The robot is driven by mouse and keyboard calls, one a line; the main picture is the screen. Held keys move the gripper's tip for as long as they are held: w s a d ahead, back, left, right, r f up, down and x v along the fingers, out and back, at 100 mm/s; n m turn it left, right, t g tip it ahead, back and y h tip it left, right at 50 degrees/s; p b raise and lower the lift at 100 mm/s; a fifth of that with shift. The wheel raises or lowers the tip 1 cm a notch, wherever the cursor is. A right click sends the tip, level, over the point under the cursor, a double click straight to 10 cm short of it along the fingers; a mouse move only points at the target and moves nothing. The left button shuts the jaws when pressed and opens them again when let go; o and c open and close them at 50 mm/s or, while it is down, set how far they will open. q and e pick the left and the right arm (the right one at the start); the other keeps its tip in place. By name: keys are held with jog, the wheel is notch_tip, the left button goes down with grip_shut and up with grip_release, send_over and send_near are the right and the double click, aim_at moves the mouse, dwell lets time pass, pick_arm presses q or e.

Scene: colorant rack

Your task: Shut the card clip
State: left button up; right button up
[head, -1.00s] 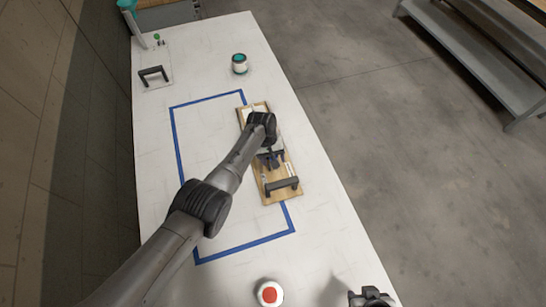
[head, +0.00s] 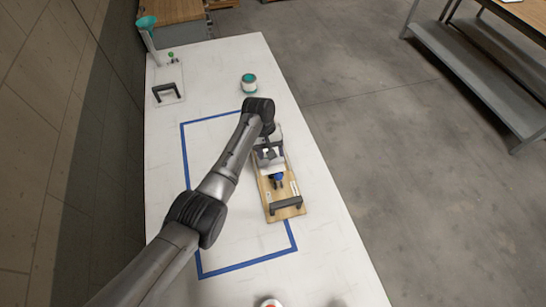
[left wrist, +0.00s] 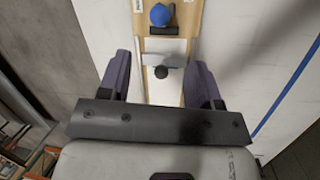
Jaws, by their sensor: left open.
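A wooden board (head: 284,214) lies on the white table, with a dark handle bar (head: 286,203) at its near end. A blue ball knob (head: 279,177) on the board also shows in the left wrist view (left wrist: 160,15). In that view a grey plate with a small black knob (left wrist: 162,72), which looks like the card clip, lies across a white card (left wrist: 160,92). My left gripper (head: 268,158) is over the board; in its wrist view its open jaws (left wrist: 160,72) stand either side of the plate and knob, holding nothing. The clip's exact angle is unclear. My right gripper is out of view.
Blue tape (head: 184,165) outlines a rectangle on the table. A teal-lidded jar (head: 249,84) stands beyond the board. A panel with a dark handle (head: 167,92) lies far left. A red-topped button (head: 269,303) is cut off at the near edge.

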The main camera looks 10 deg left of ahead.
pick_arm(q)
jog(key=shift+r, duration=0.25)
